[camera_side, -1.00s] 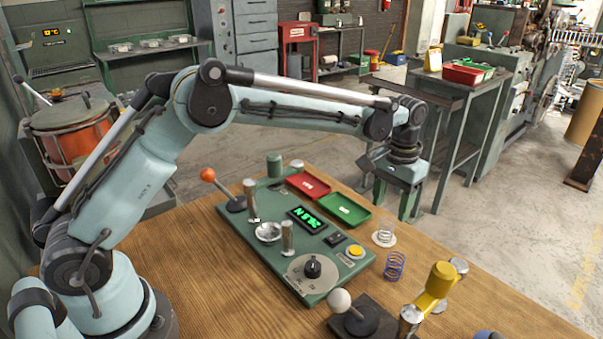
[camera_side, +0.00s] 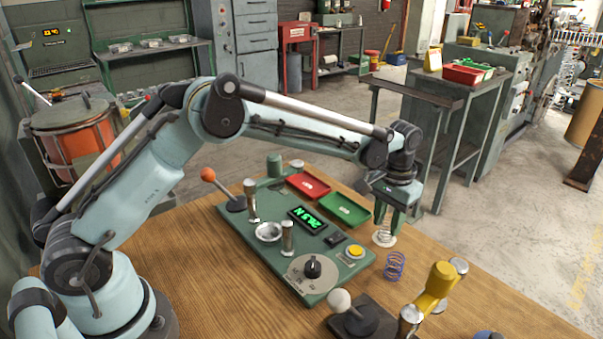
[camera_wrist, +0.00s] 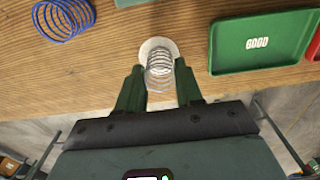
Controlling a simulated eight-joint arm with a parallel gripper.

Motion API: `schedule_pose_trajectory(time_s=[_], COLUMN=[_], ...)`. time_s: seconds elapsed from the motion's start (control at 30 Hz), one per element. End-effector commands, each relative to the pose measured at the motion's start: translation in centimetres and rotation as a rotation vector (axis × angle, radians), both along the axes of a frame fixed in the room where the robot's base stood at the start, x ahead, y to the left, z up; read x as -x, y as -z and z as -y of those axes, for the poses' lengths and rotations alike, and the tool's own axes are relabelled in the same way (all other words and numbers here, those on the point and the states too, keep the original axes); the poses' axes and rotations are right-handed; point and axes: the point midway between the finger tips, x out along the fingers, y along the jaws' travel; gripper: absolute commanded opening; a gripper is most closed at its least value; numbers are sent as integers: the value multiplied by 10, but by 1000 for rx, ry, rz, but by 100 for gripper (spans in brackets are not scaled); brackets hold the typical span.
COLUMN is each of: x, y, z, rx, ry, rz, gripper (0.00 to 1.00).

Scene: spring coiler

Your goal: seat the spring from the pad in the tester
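A silvery wire spring (camera_side: 384,233) stands upright on a round white pad (camera_side: 393,243) on the wooden table. In the wrist view the same spring (camera_wrist: 159,68) shows end-on over the pad (camera_wrist: 148,46). My gripper (camera_side: 388,217) is above the pad, pointing down, its fingertips near the spring's top. In the wrist view my gripper (camera_wrist: 159,90) is open, one finger on each side of the spring, and does not clasp it. The green tester (camera_side: 262,262) has an empty-looking silver cup (camera_side: 268,231), upright posts, a lit display and an orange-knobbed lever (camera_side: 209,175).
A blue spring (camera_side: 395,265) stands close in front of the pad. A green GOOD tray (camera_side: 344,210) and a red tray (camera_side: 307,186) lie behind the tester. A yellow-handled device (camera_side: 436,285) and a white-knobbed lever (camera_side: 340,301) are at the front right.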

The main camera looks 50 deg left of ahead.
Motion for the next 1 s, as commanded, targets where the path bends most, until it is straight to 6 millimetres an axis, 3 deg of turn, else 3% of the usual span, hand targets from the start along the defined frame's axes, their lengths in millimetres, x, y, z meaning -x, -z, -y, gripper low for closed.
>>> schedule_pose_trajectory(time_s=[0.1,1.0], x=[0,0], y=[0,-12], z=[0,0], rx=[0,0], ry=[0,0], rz=[0,0], gripper=[18,17])
